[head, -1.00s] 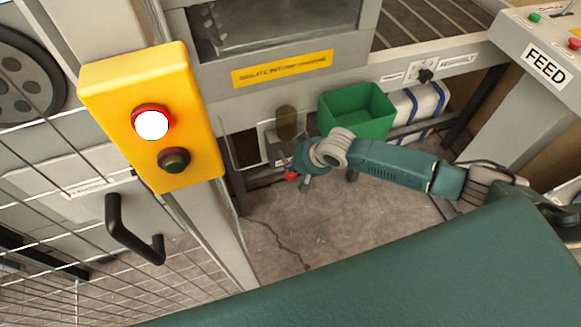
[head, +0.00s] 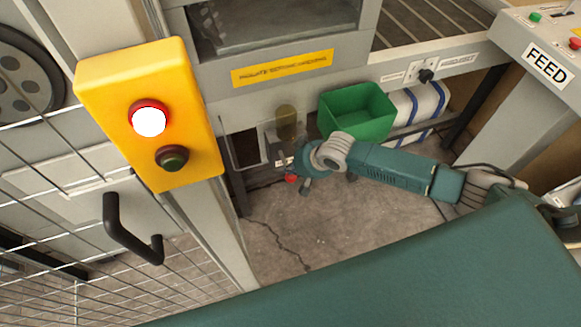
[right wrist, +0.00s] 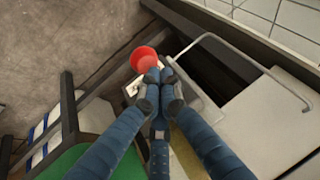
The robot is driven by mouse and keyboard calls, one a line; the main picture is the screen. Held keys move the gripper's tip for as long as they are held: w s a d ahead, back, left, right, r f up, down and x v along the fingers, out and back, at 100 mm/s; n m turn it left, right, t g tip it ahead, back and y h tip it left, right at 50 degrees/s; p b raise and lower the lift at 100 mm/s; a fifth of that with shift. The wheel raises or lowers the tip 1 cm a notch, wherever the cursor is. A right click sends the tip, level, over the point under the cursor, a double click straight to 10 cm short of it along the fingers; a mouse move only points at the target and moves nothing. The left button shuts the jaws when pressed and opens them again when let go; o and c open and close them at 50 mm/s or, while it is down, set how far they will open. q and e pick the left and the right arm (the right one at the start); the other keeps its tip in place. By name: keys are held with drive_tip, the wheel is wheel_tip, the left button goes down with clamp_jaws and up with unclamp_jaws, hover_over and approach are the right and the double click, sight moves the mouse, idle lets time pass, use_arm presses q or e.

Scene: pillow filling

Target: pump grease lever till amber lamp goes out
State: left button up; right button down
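A red knob (head: 291,179), which I take as the end of the grease lever, shows low by the machine under the bench. My right gripper (head: 299,178) is at it. In the right wrist view the fingers (right wrist: 157,76) are drawn together against the near side of the red knob (right wrist: 144,57); they hide the lever's shaft. A lamp (head: 149,121) on the yellow box glows white inside a red rim. The lamp below it (head: 171,157) is dark. I cannot make out a separate amber lamp. My left gripper is out of the head view.
An amber translucent cylinder (head: 287,122) stands just above the gripper. A green bin (head: 356,112) is to its right. A bent grey rod (right wrist: 258,66) is close by in the wrist view. A wire mesh guard with a black handle (head: 128,232) is at left. Floor in front is clear.

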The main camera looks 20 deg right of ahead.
drive_tip(key=shift+s+f+b, duration=0.2)
drive_tip(key=shift+f, duration=0.35)
drive_tip(key=shift+s+f+b, duration=0.15)
drive_tip(key=shift+f+b, duration=0.05)
drive_tip(key=shift+f, duration=0.3)
idle(0.7)
idle(0.5)
drive_tip(key=shift+w+r+p, duration=0.3)
drive_tip(key=shift+r+p, duration=0.65)
drive_tip(key=shift+r, duration=0.05)
drive_tip(key=shift+w+r+p, duration=0.25)
drive_tip(key=shift+r+p, duration=0.7)
drive_tip(key=shift+r, duration=0.1)
drive_tip(key=shift+w+r+p, duration=0.3)
drive_tip(key=shift+r+p, duration=0.65)
drive_tip(key=shift+r, duration=0.05)
drive_tip(key=shift+r, duration=0.1)
drive_tip(key=r+p, duration=0.2)
drive_tip(key=w+r+p, duration=0.1)
drive_tip(key=r+p, duration=0.1)
drive_tip(key=shift+w+r, duration=0.15)
drive_tip(key=shift+r, duration=0.2)
